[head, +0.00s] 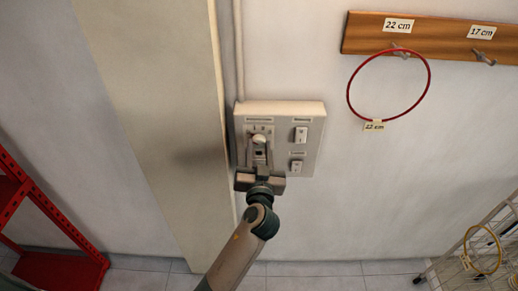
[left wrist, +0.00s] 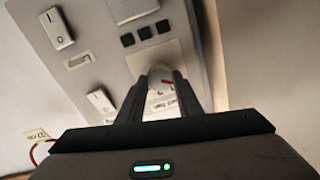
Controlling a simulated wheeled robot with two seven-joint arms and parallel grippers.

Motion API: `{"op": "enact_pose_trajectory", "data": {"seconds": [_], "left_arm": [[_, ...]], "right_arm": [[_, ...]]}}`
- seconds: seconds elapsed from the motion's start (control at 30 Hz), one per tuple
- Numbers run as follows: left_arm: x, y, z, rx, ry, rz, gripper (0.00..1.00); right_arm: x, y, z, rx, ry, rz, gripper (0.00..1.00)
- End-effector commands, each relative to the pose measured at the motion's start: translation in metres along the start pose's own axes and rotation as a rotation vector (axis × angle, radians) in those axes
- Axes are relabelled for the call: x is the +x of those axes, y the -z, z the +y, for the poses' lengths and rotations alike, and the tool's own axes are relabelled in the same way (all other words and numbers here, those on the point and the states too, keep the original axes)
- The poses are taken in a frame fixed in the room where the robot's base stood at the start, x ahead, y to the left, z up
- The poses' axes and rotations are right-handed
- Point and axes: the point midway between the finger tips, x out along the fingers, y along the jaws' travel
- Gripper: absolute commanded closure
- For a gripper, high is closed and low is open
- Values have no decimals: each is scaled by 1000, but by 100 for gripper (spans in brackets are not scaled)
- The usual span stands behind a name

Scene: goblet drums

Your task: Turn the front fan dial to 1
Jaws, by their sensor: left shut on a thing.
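A pale switch panel (head: 312,160) is fixed to the wall beside a pillar. A white dial knob (head: 259,139) sits at its upper left, with small marks above it that are too small to read surely. My left gripper (head: 259,150) reaches up to the panel and is shut on this knob. In the left wrist view the knob (left wrist: 160,73) shows between the two dark fingers, with a small red mark on it. A partly covered printed label (left wrist: 180,103) lies by it. The fingers hide much of the dial and its pointing direction. My right gripper is not in view.
Two rocker switches (head: 301,134) are on the panel's right side. A red hoop (head: 429,84) hangs from a wooden peg rail (head: 440,38) at upper right. A red shelf (head: 62,270) stands at left, a wire rack (head: 480,245) at right.

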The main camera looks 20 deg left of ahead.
Motion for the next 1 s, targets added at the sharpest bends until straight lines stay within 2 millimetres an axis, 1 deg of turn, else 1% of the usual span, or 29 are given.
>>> {"op": "enact_pose_trajectory", "data": {"seconds": [0.27, 0.7, 1.0], "left_arm": [[0, 0, 0, 127, 2, 6, 90], [0, 0, 0, 467, 4, 17, 90], [1, 1, 0, 629, 6, 24, 90]], "right_arm": [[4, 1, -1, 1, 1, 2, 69], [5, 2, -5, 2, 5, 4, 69], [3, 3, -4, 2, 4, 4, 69]]}}
